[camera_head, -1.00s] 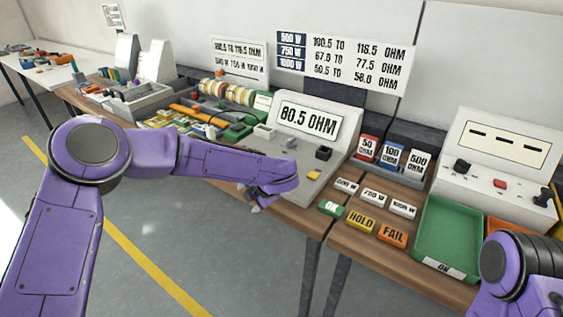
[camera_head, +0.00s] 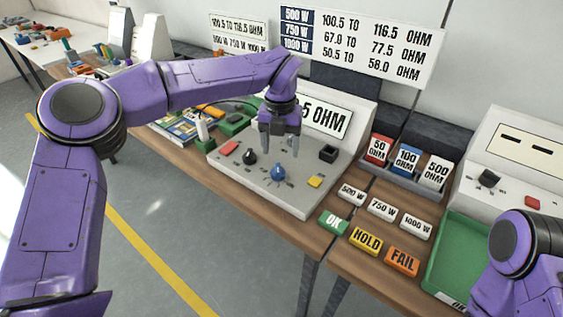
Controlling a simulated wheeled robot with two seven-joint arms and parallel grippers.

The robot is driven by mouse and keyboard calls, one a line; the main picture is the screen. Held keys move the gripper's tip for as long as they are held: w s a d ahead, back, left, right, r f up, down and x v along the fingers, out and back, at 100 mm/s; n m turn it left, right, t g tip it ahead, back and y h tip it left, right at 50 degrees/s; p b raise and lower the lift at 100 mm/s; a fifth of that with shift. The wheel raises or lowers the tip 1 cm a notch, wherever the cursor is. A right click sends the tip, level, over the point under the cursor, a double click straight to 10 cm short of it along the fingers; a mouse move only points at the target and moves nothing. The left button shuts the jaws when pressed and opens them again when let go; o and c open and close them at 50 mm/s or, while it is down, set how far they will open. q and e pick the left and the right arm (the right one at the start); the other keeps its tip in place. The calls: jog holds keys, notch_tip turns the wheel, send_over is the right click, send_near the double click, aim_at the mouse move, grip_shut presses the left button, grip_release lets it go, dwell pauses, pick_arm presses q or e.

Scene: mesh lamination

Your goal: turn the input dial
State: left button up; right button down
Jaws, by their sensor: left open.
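The grey meter console (camera_head: 300,200) stands on the bench in the middle, its display partly hidden by my left arm and ending in "5 OHM". On its sloped top are a black knob (camera_head: 249,156) and a blue knob (camera_head: 278,172); which one is the input dial I cannot tell. My left gripper (camera_head: 280,148) is open and empty, pointing down over the console just above and behind the blue knob, apparently apart from it. My right gripper is out of view; only part of my right arm shows at the lower right.
The console also carries a red button (camera_head: 229,148), a yellow button (camera_head: 315,181) and a black socket (camera_head: 328,153). To the right are ohm blocks (camera_head: 407,160), watt labels, OK, HOLD and FAIL (camera_head: 402,261) blocks and a green tray (camera_head: 455,250). A second console (camera_head: 490,200) stands far right.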

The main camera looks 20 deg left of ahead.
aim_at(278, 167)
pick_arm(q)
jog(key=f, duration=0.4)
jog(key=a+f+p, duration=0.1)
jog(key=f, duration=0.1)
jog(key=shift+s+f, duration=0.1)
jog(key=shift+f, duration=0.3)
jog(key=shift+d+f, duration=0.15)
jog(key=shift+f, duration=0.25)
jog(key=shift+s, duration=0.1)
jog(key=c, duration=1.1)
